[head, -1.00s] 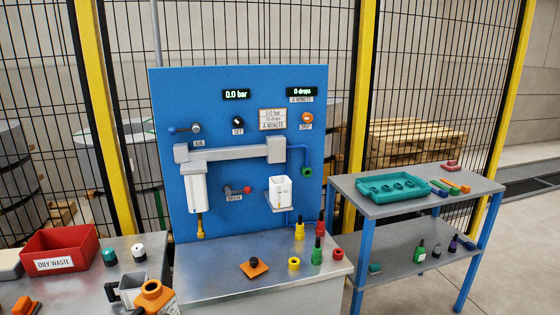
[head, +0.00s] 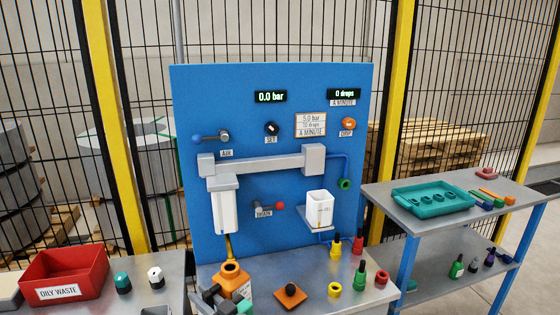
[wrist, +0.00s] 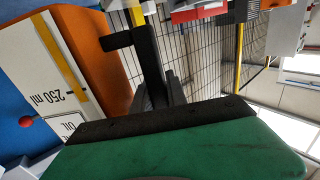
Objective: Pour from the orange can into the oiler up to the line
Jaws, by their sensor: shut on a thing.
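The orange can (head: 235,277) has a round open neck and a white label, and stands about upright at the front left of the panel's bench. My gripper (head: 221,297) is shut on it from the left. In the wrist view the can (wrist: 98,40) fills the upper left, with "250 ml" on its label; a black finger (wrist: 150,65) shows beside it. The oiler is the white, open-topped cup (head: 319,208) on a grey bracket at the panel's lower right, apart from the can and above and right of it. Its line and oil level are too small to read.
The blue panel (head: 270,130) carries a white filter bowl (head: 224,212), a red-tipped drain lever (head: 280,206) and an air lever. Orange, yellow, red and green small parts lie on the bench. A red waste bin (head: 65,275) stands left, a teal tray (head: 435,202) right.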

